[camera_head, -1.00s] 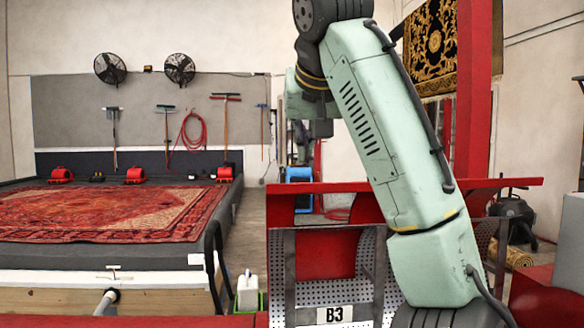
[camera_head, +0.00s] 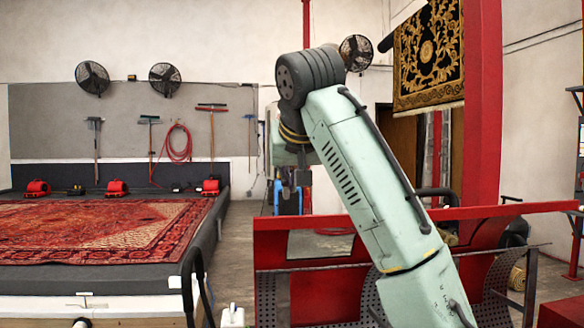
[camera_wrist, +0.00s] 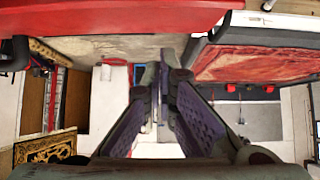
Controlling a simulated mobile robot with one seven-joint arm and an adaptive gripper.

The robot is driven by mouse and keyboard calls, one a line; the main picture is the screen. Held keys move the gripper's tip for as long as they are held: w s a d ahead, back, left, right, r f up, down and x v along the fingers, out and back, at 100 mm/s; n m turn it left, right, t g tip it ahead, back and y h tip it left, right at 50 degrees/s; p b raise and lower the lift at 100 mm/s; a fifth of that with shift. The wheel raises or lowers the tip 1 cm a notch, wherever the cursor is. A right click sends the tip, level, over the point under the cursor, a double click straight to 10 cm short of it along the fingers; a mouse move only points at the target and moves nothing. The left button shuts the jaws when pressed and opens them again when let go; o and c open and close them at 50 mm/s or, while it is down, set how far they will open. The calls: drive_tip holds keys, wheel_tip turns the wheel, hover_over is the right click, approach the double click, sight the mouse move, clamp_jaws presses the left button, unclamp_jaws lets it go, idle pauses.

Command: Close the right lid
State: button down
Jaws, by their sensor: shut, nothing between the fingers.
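A red machine with a long red top rail (camera_head: 330,222) and perforated metal panels (camera_head: 500,290) stands in front of me in the head view. Its right part is partly hidden behind my arm. I cannot clearly tell which panel is the right lid or how far it stands open. My gripper (camera_head: 287,205) hangs down just behind the rail in the head view, small and dark. In the wrist view my gripper (camera_wrist: 163,62) has its fingertips together with nothing between them. A red surface (camera_wrist: 100,18) fills the top left there, apart from the fingertips.
A low washing platform (camera_head: 120,308) with a patterned red rug (camera_head: 90,232) lies at the left. A blue object (camera_head: 291,196) stands behind my gripper. A red post (camera_head: 478,100) and a hanging black-and-gold rug (camera_head: 428,55) are at the right. Bare floor (camera_head: 240,245) shows between platform and machine.

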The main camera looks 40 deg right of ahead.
sight(291, 225)
drive_tip(key=x, duration=0.3)
drive_tip(key=shift+w+d+f+p, duration=0.2)
drive_tip(key=shift+w+p, duration=0.1)
drive_tip(key=shift+p, duration=0.1)
drive_tip(key=s, duration=0.1)
drive_tip(key=s+a, duration=0.1)
drive_tip(key=s, duration=0.1)
drive_tip(key=shift+a+f, duration=0.35)
drive_tip(key=shift+s+a+f, duration=0.1)
drive_tip(key=shift+f, duration=0.05)
